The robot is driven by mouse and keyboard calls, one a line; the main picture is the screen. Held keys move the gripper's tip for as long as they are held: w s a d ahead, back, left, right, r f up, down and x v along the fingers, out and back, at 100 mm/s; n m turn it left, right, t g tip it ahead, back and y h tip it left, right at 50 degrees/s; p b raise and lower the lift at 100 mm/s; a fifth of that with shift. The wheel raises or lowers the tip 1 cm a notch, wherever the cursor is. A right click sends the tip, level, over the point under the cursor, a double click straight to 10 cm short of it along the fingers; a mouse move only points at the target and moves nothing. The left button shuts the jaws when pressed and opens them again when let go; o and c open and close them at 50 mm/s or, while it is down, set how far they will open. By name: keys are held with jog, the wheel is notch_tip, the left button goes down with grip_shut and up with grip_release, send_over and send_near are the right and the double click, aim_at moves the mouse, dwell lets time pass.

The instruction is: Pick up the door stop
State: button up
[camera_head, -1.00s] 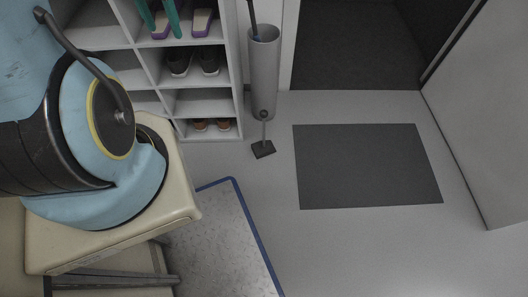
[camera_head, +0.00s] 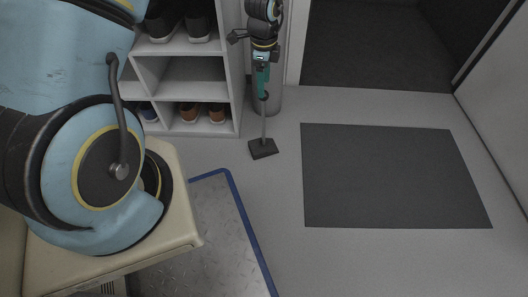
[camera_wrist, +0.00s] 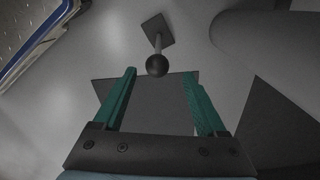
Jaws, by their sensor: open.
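The door stop (camera_head: 263,146) stands on the grey floor beside the shoe shelf. It has a dark square foot, a thin grey rod and a dark ball at its top. In the wrist view the door stop's ball (camera_wrist: 157,66) is between and just beyond the fingertips, with the rod and foot behind it. My gripper (camera_head: 262,84) is above the door stop, its green fingers pointing down. In the wrist view the gripper (camera_wrist: 160,80) shows two green fingers wide apart with nothing held between them.
A grey cylindrical bin (camera_head: 267,106) stands right behind the door stop, partly hidden by my arm. A white shelf (camera_head: 186,68) with shoes is to the left. A dark mat (camera_head: 392,177) lies on the right. A blue-edged panel (camera_head: 226,224) is in front.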

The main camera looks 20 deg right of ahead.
notch_tip(320, 180, down, 6)
jog(key=shift+d+b, duration=0.15)
jog(key=shift+b, duration=0.85)
jog(key=b, duration=0.3)
send_over(263, 125)
jog(key=f, duration=0.5)
jog(key=shift+w+d+f, duration=0.1)
jog(key=shift+w+d, duration=0.1)
jog(key=shift+w, duration=0.1)
grip_shut()
